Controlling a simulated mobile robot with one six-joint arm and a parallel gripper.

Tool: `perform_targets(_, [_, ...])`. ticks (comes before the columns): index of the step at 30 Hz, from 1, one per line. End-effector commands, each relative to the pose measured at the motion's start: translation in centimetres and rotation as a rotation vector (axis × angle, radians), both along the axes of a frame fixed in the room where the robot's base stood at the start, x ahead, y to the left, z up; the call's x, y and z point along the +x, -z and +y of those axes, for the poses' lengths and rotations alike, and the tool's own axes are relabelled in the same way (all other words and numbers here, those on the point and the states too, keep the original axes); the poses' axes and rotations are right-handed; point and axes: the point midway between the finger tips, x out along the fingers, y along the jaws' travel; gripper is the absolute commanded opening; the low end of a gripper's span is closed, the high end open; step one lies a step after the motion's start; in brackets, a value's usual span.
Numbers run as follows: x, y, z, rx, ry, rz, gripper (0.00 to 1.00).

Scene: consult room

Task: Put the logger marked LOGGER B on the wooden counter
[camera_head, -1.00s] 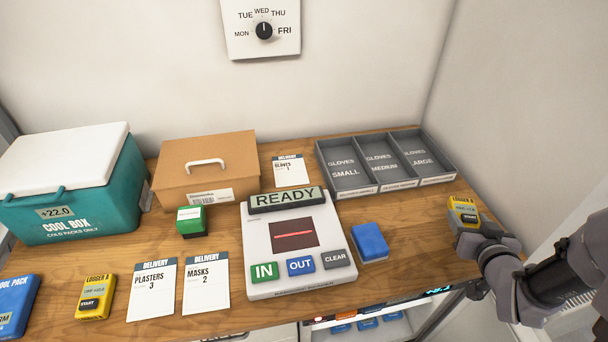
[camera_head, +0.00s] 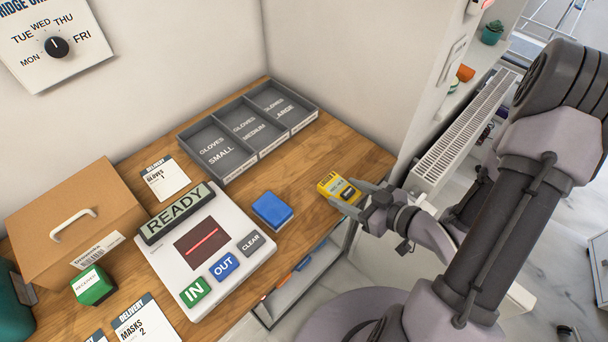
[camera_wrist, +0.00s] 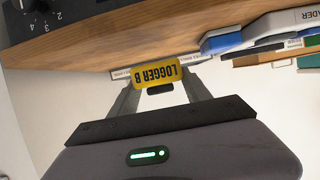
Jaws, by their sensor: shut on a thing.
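A yellow logger (camera_head: 338,187) with a dark and grey face is between the fingers of my gripper (camera_head: 352,199), at the right end of the wooden counter (camera_head: 300,243). In the wrist view the logger (camera_wrist: 156,73) reads LOGGER B, upside down, and the two fingers of my gripper (camera_wrist: 160,92) are shut on its sides. The wooden counter also shows in the wrist view (camera_wrist: 130,37). The logger is over or on the counter near its right edge; I cannot tell whether it touches the wood.
A blue block (camera_head: 272,210) lies left of the logger, beside the white READY console (camera_head: 205,255). A grey glove tray (camera_head: 232,170) stands behind. A cardboard box (camera_head: 75,215) and green block (camera_head: 93,286) are at left. A radiator (camera_head: 465,130) is beyond the counter's right end.

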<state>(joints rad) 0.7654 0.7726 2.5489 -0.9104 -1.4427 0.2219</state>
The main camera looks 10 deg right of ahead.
Motion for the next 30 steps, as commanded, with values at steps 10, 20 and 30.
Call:
perform_targets(10, [11.1, 1.3, 2.7, 0.002, -0.003, 0.0, 0.08])
perform_targets(20, [12.4, 5.1, 3.0, 0.003, 0.001, 0.004, 0.08])
perform_targets(30, [12.4, 5.1, 2.9, 0.002, 0.001, 0.002, 0.62])
